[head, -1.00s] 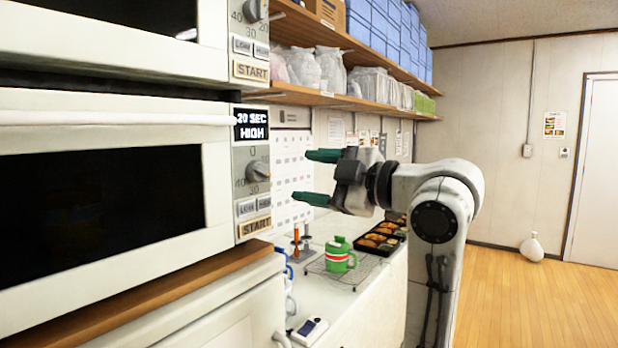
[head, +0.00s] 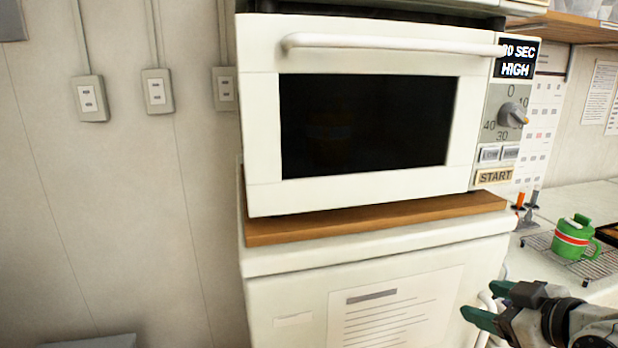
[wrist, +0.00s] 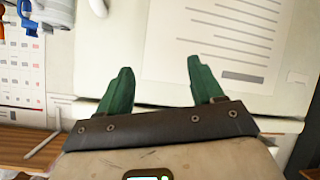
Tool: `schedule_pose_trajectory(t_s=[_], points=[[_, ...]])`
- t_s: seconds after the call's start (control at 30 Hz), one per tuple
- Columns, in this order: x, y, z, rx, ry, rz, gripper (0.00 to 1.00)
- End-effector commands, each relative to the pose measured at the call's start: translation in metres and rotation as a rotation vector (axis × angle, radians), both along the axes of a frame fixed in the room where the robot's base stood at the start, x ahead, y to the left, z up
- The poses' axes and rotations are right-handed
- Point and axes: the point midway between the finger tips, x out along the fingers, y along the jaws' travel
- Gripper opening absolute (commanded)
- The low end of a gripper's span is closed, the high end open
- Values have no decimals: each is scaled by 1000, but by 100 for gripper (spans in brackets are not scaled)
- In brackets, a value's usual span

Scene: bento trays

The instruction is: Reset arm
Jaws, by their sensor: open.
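My gripper (head: 474,302) is at the lower right of the head view, in front of the white cabinet (head: 285,268) that carries the microwave. Its two green fingers are apart with nothing between them. In the wrist view my gripper (wrist: 157,85) also shows open and empty. Beyond its fingers are the cabinet's white front and a printed sheet (wrist: 215,35).
A shut white microwave (head: 375,185) stands on a wooden board (head: 370,224) on the cabinet. Its display reads 20 SEC HIGH. Wall outlets (head: 90,98) are at the left.

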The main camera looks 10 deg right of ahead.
Motion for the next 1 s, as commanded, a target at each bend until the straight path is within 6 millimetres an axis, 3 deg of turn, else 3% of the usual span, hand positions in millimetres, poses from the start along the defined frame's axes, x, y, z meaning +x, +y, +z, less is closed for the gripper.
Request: schedule_pose_trajectory(t_s=[0.03, 0.2, 0.27, 0.4, 0.5, 0.6, 0.7, 0.83, 1.0], points=[[-9, 16, -37, 53, 83, -13, 66], [-54, 57, -138, 175, 341, -96, 66], [-76, 70, -171, 203, 436, -130, 66], [-141, 94, -237, 228, 654, -220, 66], [-189, 103, -271, 217, 786, -288, 66], [-228, 106, -292, 193, 883, -344, 66], [-253, 105, -303, 172, 940, -383, 66], [-266, 104, -308, 158, 969, -407, 66], [-267, 104, -308, 159, 969, -409, 66]])
